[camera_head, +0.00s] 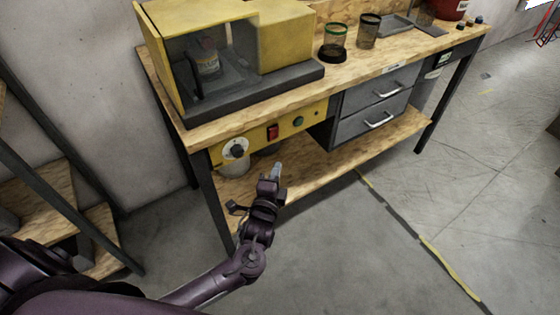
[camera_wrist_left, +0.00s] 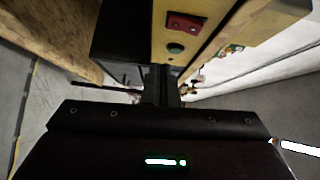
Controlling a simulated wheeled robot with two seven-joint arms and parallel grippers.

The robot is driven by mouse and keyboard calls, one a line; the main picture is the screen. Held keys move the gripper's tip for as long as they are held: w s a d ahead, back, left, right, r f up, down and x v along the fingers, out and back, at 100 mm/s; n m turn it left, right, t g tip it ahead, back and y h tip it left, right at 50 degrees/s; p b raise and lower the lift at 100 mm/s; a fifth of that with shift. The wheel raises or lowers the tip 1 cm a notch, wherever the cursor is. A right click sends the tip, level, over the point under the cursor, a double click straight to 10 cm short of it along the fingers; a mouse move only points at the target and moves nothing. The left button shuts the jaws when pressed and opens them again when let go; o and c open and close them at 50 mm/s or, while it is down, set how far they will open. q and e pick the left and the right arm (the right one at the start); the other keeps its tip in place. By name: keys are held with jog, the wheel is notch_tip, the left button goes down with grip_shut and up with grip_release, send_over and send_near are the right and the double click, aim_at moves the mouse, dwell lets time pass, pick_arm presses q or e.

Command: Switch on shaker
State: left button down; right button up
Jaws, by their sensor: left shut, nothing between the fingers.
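The yellow shaker (camera_head: 283,35) with a dark grey base stands on the wooden workbench. A bottle (camera_head: 205,62) shows inside its clear-fronted chamber. Below the bench top is a yellow control panel (camera_head: 255,143) with a round white dial with a dark knob (camera_head: 236,151), a red switch (camera_head: 272,132) and a green button (camera_head: 298,121). My left gripper (camera_head: 277,169) is shut and empty, in front of and below the panel, apart from the switch in the head view. In the left wrist view the shut fingers (camera_wrist_left: 162,88) show below the green button (camera_wrist_left: 175,48) and red switch (camera_wrist_left: 185,23). My right gripper is not seen.
Grey drawers (camera_head: 372,107) with white handles sit right of the panel. Two jars, one green-rimmed (camera_head: 334,39) and one brown (camera_head: 368,31), stand on the bench. A lower wooden shelf (camera_head: 335,157) runs under the panel. A bench leg (camera_head: 213,200) stands left of my gripper.

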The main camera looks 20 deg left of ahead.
pick_arm(q)
jog(key=s, duration=0.5)
jog(key=shift+d+f, duration=0.1)
jog(key=shift+d, duration=0.3)
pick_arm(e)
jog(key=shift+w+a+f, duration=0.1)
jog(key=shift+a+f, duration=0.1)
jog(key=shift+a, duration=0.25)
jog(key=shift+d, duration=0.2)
pick_arm(q)
jog(key=shift+w, duration=0.1)
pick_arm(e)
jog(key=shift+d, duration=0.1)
